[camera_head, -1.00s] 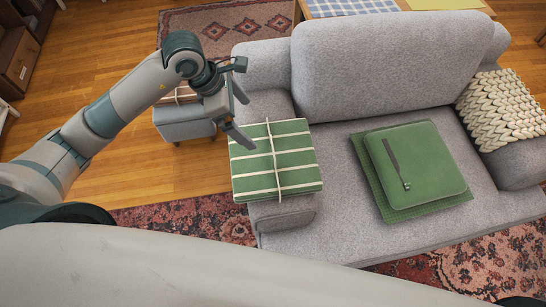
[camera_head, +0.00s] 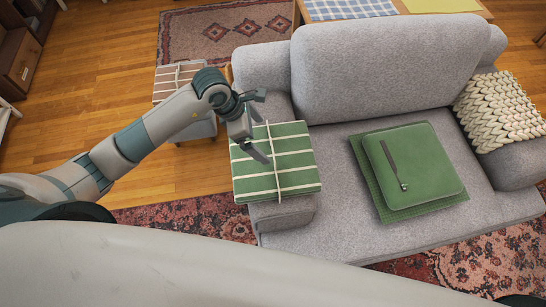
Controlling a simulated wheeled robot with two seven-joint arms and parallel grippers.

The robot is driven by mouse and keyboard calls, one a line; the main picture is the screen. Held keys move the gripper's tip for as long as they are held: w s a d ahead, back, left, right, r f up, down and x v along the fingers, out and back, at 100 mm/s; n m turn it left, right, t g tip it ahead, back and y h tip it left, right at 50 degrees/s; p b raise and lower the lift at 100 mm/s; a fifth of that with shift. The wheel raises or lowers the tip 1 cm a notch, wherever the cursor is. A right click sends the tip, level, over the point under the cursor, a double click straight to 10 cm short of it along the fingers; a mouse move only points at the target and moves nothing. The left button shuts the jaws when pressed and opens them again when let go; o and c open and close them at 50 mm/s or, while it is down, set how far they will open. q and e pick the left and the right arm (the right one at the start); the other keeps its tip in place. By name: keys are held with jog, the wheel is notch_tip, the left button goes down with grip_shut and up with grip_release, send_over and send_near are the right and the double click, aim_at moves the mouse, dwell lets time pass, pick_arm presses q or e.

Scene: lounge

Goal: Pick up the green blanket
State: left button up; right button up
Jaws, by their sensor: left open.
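A green folded blanket with cream stripes and a cream band across it (camera_head: 295,165) lies over the left armrest of the grey sofa. My left gripper (camera_head: 262,136) is open over the blanket's upper left part, its fingers apart with nothing held. I cannot tell whether the fingertips touch the cloth. The gripper hides a small part of the blanket's left side. My right gripper is not in view.
A small grey footstool with a brown striped cloth (camera_head: 172,80) stands behind my left arm.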

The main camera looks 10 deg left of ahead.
aim_at(273, 151)
pick_arm(q)
jog(key=shift+p+x, duration=0.3)
jog(key=shift+x, duration=1.55)
jog(key=shift+d+f+p, duration=0.25)
jog(key=shift+f+p, duration=0.35)
jog(key=shift+f, duration=0.1)
jog(key=p+x, duration=0.1)
jog(key=x, duration=0.2)
jog(key=shift+f, duration=0.4)
jog(key=shift+w+r, duration=0.1)
jog(key=c, duration=2)
jog(key=shift+c, duration=0.2)
